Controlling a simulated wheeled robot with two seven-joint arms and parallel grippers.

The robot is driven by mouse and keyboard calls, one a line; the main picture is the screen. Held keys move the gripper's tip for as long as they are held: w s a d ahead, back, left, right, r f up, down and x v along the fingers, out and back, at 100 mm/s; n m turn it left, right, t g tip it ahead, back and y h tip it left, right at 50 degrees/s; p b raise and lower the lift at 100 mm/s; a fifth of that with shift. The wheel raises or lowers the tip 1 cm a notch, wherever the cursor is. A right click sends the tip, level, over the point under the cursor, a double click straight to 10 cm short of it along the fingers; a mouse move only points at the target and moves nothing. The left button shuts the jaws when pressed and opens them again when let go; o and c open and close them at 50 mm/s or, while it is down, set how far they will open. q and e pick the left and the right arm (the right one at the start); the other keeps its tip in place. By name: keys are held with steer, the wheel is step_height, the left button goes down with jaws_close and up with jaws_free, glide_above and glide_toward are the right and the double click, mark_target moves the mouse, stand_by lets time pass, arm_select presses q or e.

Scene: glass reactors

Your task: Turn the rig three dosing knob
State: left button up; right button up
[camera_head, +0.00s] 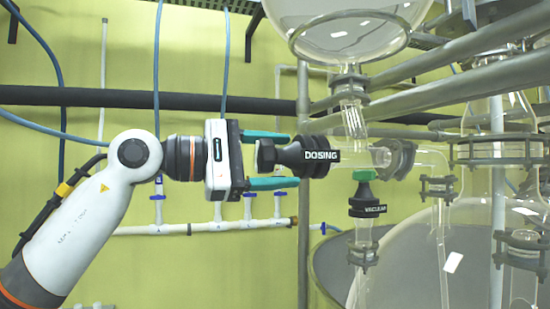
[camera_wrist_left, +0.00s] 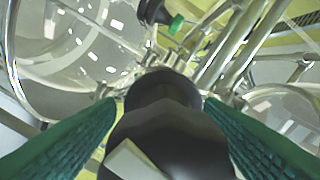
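The black dosing knob (camera_head: 265,155) sits at the left end of a black valve body labelled DOSING (camera_head: 320,156), on a horizontal glass pipe. My left gripper (camera_head: 284,160) has its teal fingers above and below the knob, with visible gaps, so it is open around it. In the left wrist view the dark knob (camera_wrist_left: 165,95) stands between the two green fingers (camera_wrist_left: 160,125), apart from both. No rig number is readable. My right gripper is in neither view.
A large glass vessel (camera_head: 345,25) is above, with grey metal rails (camera_head: 440,95) to the right. White piping with blue taps (camera_head: 248,205) runs along the yellow wall behind my gripper.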

arm_select(q)
steer(key=shift+a+r, duration=0.1)
steer(key=shift+a, duration=0.05)
steer(key=shift+s+a, duration=0.1)
steer(key=shift+a, duration=0.2)
steer(key=b+v, duration=0.4)
steer(key=v, duration=0.7)
steer(key=shift+a, duration=0.1)
